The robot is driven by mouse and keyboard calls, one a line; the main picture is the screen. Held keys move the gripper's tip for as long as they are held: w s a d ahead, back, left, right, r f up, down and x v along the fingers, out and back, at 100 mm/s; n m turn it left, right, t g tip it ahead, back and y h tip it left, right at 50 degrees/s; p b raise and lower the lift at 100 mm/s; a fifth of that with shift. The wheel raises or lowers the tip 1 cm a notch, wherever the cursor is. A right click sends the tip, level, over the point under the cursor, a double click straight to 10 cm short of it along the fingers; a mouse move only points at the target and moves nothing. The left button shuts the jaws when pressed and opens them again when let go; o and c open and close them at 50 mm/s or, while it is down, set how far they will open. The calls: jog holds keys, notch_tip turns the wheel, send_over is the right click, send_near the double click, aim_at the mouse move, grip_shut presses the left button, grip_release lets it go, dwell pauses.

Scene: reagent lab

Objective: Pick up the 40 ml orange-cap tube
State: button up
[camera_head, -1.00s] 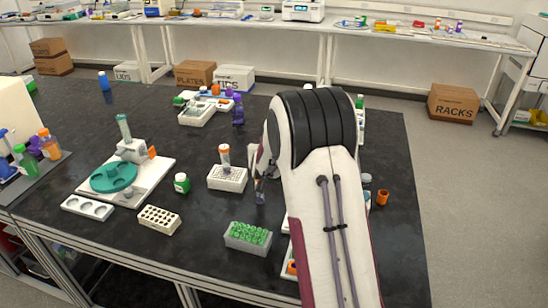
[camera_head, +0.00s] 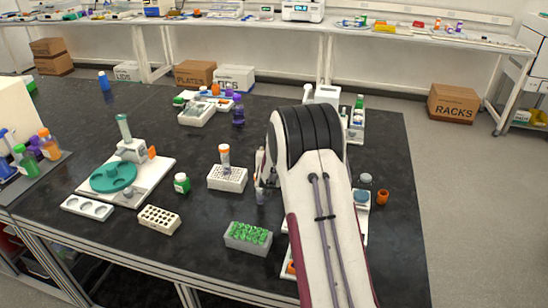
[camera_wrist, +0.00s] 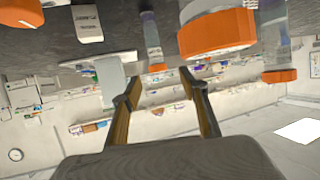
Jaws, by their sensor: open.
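My gripper (camera_head: 262,188) is just right of that rack, low over the bench and partly hidden by my arm. In the wrist view the scene is upside down. My gripper (camera_wrist: 160,76) is open there, with nothing clearly held between its fingers. A large orange cap (camera_wrist: 215,35) is close by, right of the fingers. Another orange-cap tube (camera_wrist: 280,74) shows farther right. I cannot tell which one is the 40 ml tube.
A rack of green-cap tubes (camera_head: 248,237) stands in front, and an empty beige rack (camera_head: 160,219) is to its left. A green-cap bottle (camera_head: 182,184) stands left of the white rack. A small orange item (camera_head: 382,197) lies right of my arm.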

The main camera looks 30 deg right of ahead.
jog(key=shift+x, duration=0.85)
jog(key=shift+d+f, duration=0.1)
jog(key=shift+x, duration=2.5)
jog(key=shift+s+d, duration=0.1)
jog(key=shift+d, duration=0.05)
jog(key=c, duration=0.9)
